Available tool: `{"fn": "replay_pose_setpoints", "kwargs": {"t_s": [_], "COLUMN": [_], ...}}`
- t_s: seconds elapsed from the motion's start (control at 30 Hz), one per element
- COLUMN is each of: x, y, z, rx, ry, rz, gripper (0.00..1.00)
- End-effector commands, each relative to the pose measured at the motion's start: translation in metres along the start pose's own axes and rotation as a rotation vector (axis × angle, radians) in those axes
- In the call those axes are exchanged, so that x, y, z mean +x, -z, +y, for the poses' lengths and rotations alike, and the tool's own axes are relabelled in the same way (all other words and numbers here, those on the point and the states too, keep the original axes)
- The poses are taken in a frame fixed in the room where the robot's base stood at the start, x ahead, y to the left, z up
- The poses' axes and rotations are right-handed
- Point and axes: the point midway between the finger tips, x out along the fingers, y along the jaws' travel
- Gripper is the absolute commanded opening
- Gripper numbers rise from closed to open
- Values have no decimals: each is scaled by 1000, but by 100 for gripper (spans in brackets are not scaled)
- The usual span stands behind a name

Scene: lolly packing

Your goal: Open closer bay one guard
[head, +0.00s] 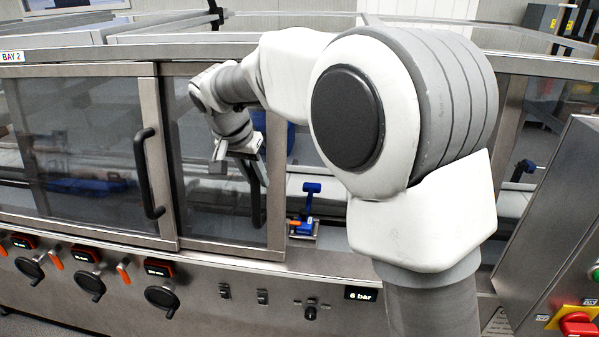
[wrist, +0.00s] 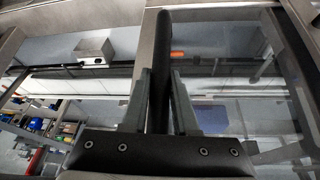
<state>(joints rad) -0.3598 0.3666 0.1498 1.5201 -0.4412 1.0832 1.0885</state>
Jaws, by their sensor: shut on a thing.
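A framed glass guard panel (head: 215,215) stands behind and to the right of the front panel under the BAY 2 sign (head: 12,57). A bay one sign is not visible. The rear panel has a dark vertical handle (head: 256,205). My gripper (head: 243,152) is at the upper part of this handle. In the wrist view, my gripper (wrist: 161,78) has its two fingers closed on either side of the dark handle (wrist: 163,30), shut on it. To the right of the panel's edge, a blue device (head: 306,215) shows inside the machine. My arm hides much of the area further right.
The front panel (head: 90,150) has its own dark handle (head: 148,172). A steel control box (head: 550,230) with a red switch (head: 578,325) stands at the right.

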Motion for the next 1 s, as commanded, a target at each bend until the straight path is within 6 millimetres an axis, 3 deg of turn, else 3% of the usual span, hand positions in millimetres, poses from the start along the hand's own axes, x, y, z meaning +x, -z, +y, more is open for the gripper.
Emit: {"fn": "replay_pose_setpoints", "kwargs": {"t_s": [0.03, 0.1, 0.4, 0.6, 0.97, 1.0], "x": [-4, -7, -11, -11, -11, -11], "y": [-4, -6, -14, -16, -16, -15], "z": [-18, -36, -86, -97, -98, -98], "rx": [-7, -6, -3, 0, 1, 1], "ry": [4, 3, 2, 2, 2, 2], "rz": [-3, -3, -2, -1, 0, 0], "gripper": [0, 0, 0, 0, 0, 29]}}
